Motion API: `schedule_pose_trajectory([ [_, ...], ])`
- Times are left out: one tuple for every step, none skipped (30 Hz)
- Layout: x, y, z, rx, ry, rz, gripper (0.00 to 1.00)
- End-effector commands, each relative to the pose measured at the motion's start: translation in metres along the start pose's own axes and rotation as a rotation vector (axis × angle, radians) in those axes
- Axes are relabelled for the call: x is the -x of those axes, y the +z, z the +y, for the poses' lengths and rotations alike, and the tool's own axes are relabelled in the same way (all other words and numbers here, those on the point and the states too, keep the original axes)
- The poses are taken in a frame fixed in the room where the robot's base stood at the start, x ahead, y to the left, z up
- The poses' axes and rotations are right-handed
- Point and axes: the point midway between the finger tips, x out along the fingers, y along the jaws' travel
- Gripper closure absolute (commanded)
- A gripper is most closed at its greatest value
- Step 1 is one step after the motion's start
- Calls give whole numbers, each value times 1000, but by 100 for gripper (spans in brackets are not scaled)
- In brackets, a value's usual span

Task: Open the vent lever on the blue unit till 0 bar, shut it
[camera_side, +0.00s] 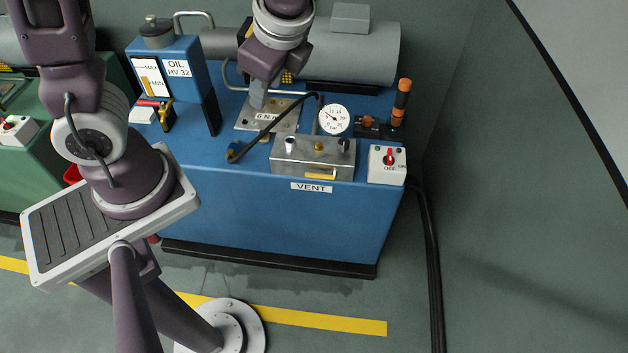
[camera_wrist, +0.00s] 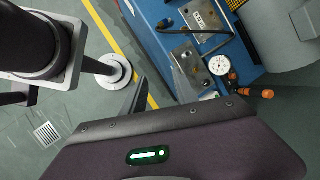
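The blue unit (camera_side: 270,215) stands in the middle of the side view. On its front edge is a grey metal valve block (camera_side: 290,160), with a small yellow vent lever (camera_side: 320,176) lying roughly level on its face above the VENT label (camera_side: 312,187). The white pressure gauge (camera_side: 334,119) stands behind the block; its reading is too small to tell. The wrist view also shows the gauge (camera_wrist: 219,65) and the block (camera_wrist: 187,68). My gripper (camera_side: 258,98) points down over the unit's top, behind and left of the block, apart from the lever. Its finger gap is unclear.
A switch box (camera_side: 388,165) with a red knob marked OFF and ON sits right of the block. An orange-handled part (camera_side: 402,95) stands up behind it. A black hose (camera_side: 280,120) arches over the top. An oil tank (camera_side: 165,75) rises at left.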

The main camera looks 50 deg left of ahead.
Motion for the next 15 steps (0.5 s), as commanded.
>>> schedule_pose_trajectory([
  [-20,-18,-6,-183,-6,-96,65],
  [-32,-28,-11,-297,-16,-152,65],
  [-48,-42,-16,-448,-26,-229,65],
  [-61,-52,-19,-562,-35,-285,65],
  [-74,-63,-21,-675,-42,-344,65],
  [-93,-78,-23,-826,-52,-423,65],
  [-107,-88,-23,-940,-58,-483,65],
  [-122,-99,-23,-1052,-65,-545,65],
  [-143,-113,-22,-1203,-72,-629,65],
  [-159,-123,-20,-1313,-77,-694,65],
  [-175,-132,-17,-1424,-82,-760,65],
  [-197,-144,-12,-1567,-88,-851,65],
  [-214,-152,-8,-1671,-92,-919,65],
  [-230,-158,-4,-1766,-95,-984,65],
  [-249,-165,1,-1885,-97,-1070,65],
])
